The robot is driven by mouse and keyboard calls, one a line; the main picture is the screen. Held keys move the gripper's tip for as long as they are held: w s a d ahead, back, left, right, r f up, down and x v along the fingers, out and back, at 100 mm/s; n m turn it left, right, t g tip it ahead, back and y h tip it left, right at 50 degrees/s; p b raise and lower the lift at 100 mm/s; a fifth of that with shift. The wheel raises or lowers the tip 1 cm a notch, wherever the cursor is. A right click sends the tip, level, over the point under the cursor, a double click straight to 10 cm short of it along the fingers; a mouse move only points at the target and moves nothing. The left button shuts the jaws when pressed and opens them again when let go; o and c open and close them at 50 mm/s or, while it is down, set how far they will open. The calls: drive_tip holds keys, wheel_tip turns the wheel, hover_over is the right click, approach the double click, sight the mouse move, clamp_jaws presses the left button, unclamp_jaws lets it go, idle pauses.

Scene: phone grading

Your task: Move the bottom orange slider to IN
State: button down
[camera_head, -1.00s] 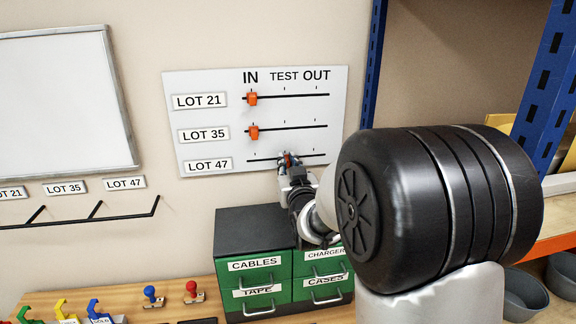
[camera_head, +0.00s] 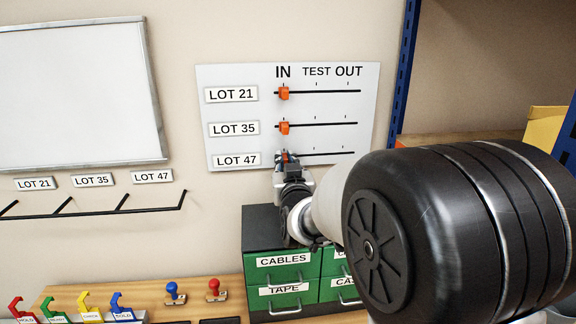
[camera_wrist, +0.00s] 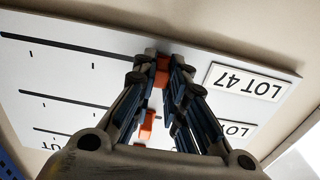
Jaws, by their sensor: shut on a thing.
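The white slider board (camera_head: 365,85) hangs on the wall with columns IN, TEST and OUT and rows LOT 21, LOT 35 and LOT 47. The bottom orange slider (camera_wrist: 161,72) is on the LOT 47 track, at its left end under IN; my gripper partly hides it in the head view. My gripper (camera_wrist: 161,70) is shut on this slider, and it also shows in the head view (camera_head: 286,160). The LOT 21 slider (camera_head: 284,93) and the LOT 35 slider (camera_head: 284,128) both stand at IN.
Green drawers (camera_head: 285,272) labelled CABLES and TAPE stand below the board. Coloured hooks and knobs are on the wooden bench (camera_head: 140,291). A whiteboard (camera_head: 75,95) and a black hook rail (camera_head: 95,209) are on the wall at left. A blue shelf post (camera_head: 404,60) is at right.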

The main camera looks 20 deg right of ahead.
drive_tip(key=c, duration=1.6)
unclamp_jaws()
drive_tip(key=shift+a, duration=0.2)
drive_tip(key=v, duration=1.2)
drive_tip(key=s+a+f+g+y, duration=0.1)
drive_tip(key=s+f+g, duration=0.3)
drive_tip(key=s, duration=0.5)
drive_tip(key=s+a+f+n+g+y, duration=0.1)
drive_tip(key=s+a+f+g, duration=0.2)
drive_tip(key=s, duration=0.7)
drive_tip(key=s+a+f+n+g+y, duration=0.1)
drive_tip(key=s+f+g, duration=0.3)
drive_tip(key=s, duration=0.6)
drive_tip(key=shift+a+f+g+y, duration=0.4)
drive_tip(key=shift+a+g, duration=0.2)
drive_tip(key=shift+g, duration=0.4)
